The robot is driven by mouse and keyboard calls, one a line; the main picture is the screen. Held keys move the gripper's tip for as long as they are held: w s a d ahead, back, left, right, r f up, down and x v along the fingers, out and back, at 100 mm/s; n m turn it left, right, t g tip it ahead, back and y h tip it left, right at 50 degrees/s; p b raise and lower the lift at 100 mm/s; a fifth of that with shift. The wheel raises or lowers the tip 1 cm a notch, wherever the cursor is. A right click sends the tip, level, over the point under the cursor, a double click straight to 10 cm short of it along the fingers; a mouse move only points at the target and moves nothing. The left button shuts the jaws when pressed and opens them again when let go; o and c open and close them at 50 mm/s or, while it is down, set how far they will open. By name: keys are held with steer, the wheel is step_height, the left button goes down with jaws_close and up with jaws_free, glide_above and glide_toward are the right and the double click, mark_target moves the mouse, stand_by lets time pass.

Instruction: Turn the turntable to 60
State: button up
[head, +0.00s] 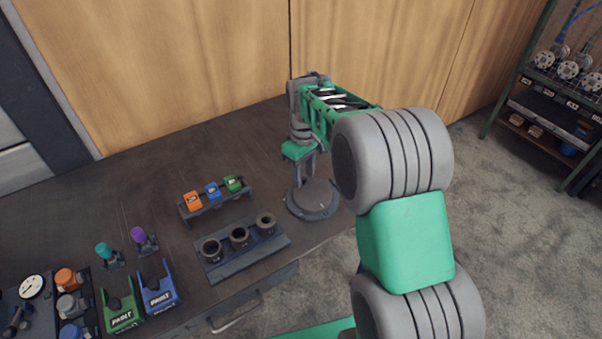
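The turntable (318,200) appears to be the round dark grey disc near the right edge of the dark workbench. A grey upright part stands or hangs at its left side; I cannot tell whether it belongs to the turntable or to my gripper. My gripper (299,166) points down over the disc's left side, below the green and grey wrist. Its fingers are too small and too hidden to tell whether they are open, shut or touching anything. No angle marks are readable on the disc.
A rack (240,255) with three dark flanged rings sits left of the disc. Behind it stands a holder (215,203) with orange, blue and green blocks. Green (122,311) and blue (160,294) paint holders are at lower left. A wooden wall rises behind; shelving (550,112) stands at right.

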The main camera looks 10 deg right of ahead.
jaws_close()
